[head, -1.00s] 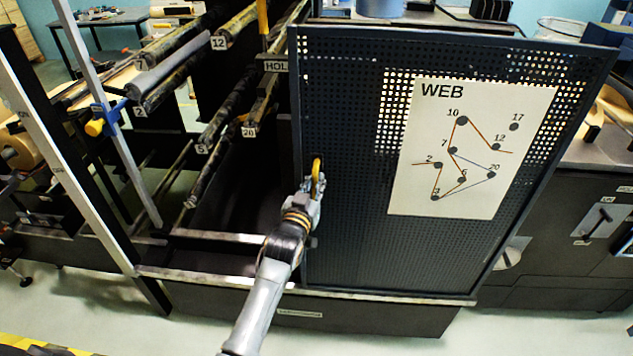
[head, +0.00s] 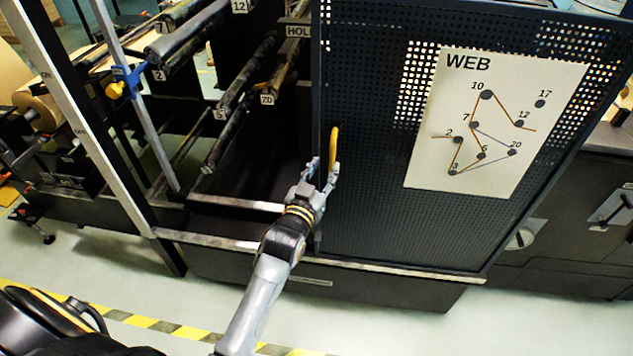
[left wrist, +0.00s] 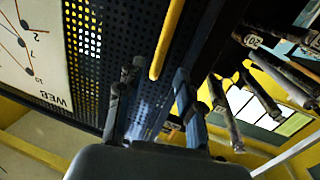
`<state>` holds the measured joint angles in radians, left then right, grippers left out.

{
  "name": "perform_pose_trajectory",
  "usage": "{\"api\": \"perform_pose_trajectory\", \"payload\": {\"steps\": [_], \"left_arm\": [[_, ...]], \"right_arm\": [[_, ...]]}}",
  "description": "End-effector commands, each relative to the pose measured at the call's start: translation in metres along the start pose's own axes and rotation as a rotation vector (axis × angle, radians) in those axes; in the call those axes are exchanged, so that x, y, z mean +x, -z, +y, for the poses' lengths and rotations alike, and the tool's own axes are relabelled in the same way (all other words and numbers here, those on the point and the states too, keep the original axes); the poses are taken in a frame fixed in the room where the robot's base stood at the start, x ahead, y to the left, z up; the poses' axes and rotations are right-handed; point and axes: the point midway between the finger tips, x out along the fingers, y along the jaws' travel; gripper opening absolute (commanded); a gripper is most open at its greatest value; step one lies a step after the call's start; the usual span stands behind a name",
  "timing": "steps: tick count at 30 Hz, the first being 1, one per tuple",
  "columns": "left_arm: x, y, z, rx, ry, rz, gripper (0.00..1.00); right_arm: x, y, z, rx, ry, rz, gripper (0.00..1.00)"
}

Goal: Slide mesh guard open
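The mesh guard (head: 375,205) is a dark perforated panel carrying a white WEB sheet (head: 497,120). It stands at the right in the head view, with the roller bay uncovered to its left. A yellow handle (head: 333,148) is upright near its left edge. My left gripper (head: 320,172) is at the handle's lower end, its fingers spread. In the left wrist view the handle (left wrist: 166,40) appears between the two separated fingers (left wrist: 157,95); neither finger visibly presses on it. My right gripper is out of view.
Numbered rollers (head: 240,85) fill the open bay left of the guard. A pale upright post (head: 135,95) with a blue and yellow clamp (head: 125,84) stands further left. A metal rail (head: 400,271) runs beneath the guard. Yellow-black floor tape (head: 150,322) lies in front.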

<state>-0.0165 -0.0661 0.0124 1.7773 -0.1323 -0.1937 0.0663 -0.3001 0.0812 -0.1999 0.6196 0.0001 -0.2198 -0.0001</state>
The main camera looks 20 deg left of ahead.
Motion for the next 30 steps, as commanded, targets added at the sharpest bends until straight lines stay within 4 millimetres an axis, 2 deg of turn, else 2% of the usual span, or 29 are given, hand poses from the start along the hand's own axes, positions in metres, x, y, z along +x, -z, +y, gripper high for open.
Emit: {"api": "perform_pose_trajectory", "payload": {"steps": [3,9,26,29,30], "left_arm": [[-0.025,-0.001,0.000,-0.001,0.000,-0.002,0.36],[-0.047,0.000,0.000,-0.001,0.000,-0.001,0.36],[-0.052,-0.001,0.000,-0.001,0.000,-0.001,0.36],[-0.052,-0.013,0.002,0.001,-0.005,-0.024,0.36],[-0.052,-0.026,0.004,0.003,-0.010,-0.046,0.36]], "right_arm": [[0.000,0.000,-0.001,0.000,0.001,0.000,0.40],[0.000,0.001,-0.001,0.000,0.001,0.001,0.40],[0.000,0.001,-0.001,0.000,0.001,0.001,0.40],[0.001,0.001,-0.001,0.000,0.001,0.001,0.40],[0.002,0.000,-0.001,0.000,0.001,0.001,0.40]]}}
